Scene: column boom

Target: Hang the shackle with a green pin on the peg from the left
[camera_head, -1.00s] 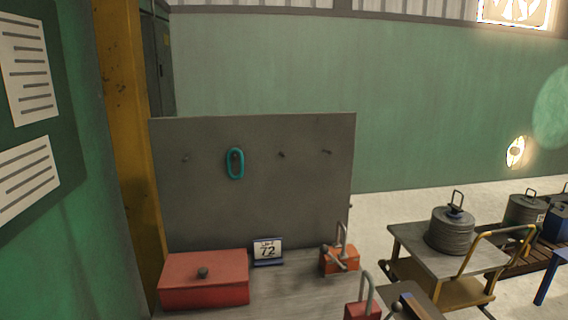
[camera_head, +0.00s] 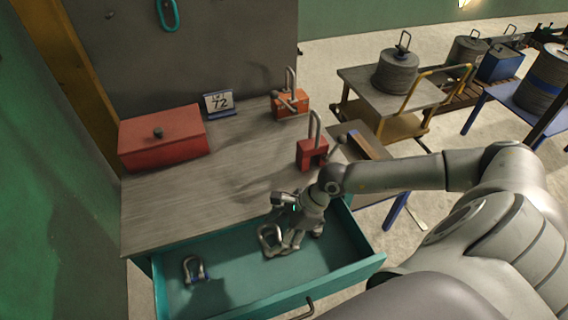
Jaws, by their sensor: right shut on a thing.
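My right gripper (camera_head: 292,238) reaches down into an open teal drawer (camera_head: 345,275) below the workbench. It is shut on a grey metal shackle (camera_head: 268,236) at the drawer's back. The colour of that shackle's pin cannot be told, as the fingers cover part of it. A second shackle (camera_head: 195,268), with a dark blue pin, lies apart in the drawer's left part. The grey peg panel (camera_head: 220,50) stands behind the bench. Its leftmost peg (camera_head: 110,15) is bare, and a teal ring (camera_head: 168,14) hangs to the right of it. My left gripper is not in view.
A red box (camera_head: 160,140), a sign with 72 (camera_head: 218,103), an orange padlock-like block (camera_head: 290,104) and a red one (camera_head: 312,152) stand on the bench. The bench's front left is clear. A cart with a weight (camera_head: 396,72) stands to the right.

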